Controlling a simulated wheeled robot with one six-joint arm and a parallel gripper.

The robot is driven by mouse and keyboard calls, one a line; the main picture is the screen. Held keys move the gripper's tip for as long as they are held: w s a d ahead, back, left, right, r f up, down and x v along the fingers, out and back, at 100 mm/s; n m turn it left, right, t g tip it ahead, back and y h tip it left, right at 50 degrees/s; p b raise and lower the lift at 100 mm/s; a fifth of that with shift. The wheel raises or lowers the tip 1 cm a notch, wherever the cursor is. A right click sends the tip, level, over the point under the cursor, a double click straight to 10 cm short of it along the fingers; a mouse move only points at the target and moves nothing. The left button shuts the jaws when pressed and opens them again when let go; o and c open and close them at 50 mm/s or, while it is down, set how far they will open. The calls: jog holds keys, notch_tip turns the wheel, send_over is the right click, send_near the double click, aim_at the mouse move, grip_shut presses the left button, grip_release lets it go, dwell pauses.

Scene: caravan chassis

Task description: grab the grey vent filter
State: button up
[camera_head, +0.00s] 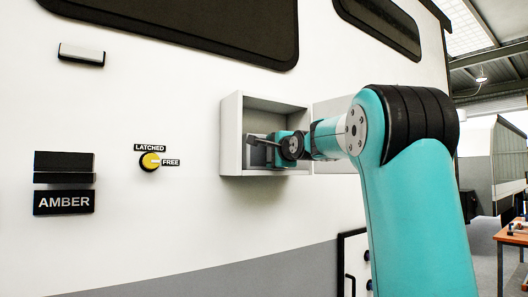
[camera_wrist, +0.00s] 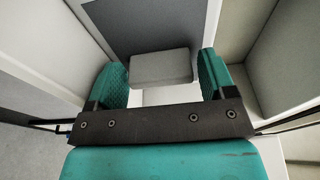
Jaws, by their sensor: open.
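The grey vent filter (camera_wrist: 162,68) shows in the wrist view as a light grey block with rounded edges. It lies ahead of a darker grey panel inside a white open box. My gripper (camera_wrist: 163,76) is open, with one teal finger on each side of the filter. Small gaps show beside the block, and I cannot tell if either finger touches it. In the head view my gripper (camera_head: 262,140) reaches into the box on the caravan wall, and I cannot make out the filter there.
The white box (camera_head: 231,135) has walls close around my gripper, and its small door (camera_head: 335,108) stands open to the right. On the wall to the left are a yellow knob (camera_head: 150,162) pointing at FREE and an AMBER label (camera_head: 64,202) under a dark ledge.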

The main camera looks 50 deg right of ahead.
jog(key=c, duration=0.7)
jog(key=shift+s+r, duration=0.1)
